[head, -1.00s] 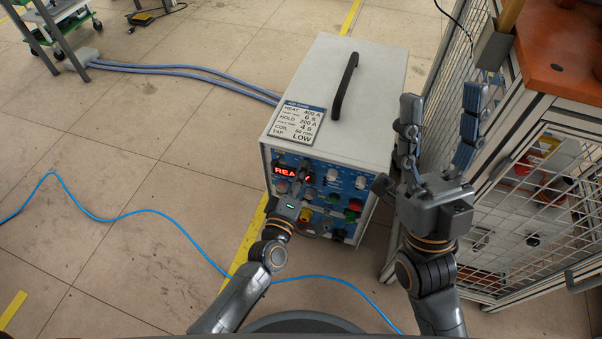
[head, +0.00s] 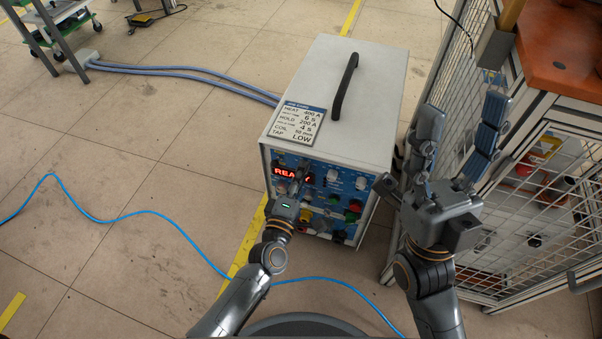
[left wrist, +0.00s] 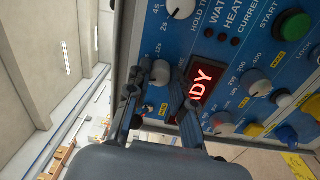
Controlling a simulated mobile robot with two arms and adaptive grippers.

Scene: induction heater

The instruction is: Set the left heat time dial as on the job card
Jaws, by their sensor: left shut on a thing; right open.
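The heater's blue control panel (head: 338,205) faces me below its grey-white top. The job card (head: 297,124) on the top reads HEAT 400 A, heat time 6 s, HOLD 200 A, hold time 4 s, COIL 50 mm, TAP LOW. My left gripper (head: 301,168) is at the panel's upper left, partly covering the red display (head: 286,172). In the left wrist view its fingers are shut on a pale dial (left wrist: 160,72) left of the display (left wrist: 199,88); its pointer setting is unclear. My right gripper (head: 462,110) is open and empty, right of the heater.
Another dial (left wrist: 180,7) sits above the held one in the left wrist view, with the green start button (left wrist: 292,25) to the right. A wire-mesh cage (head: 540,215) with an orange top (head: 565,55) stands right. A blue cable (head: 150,218) crosses the floor.

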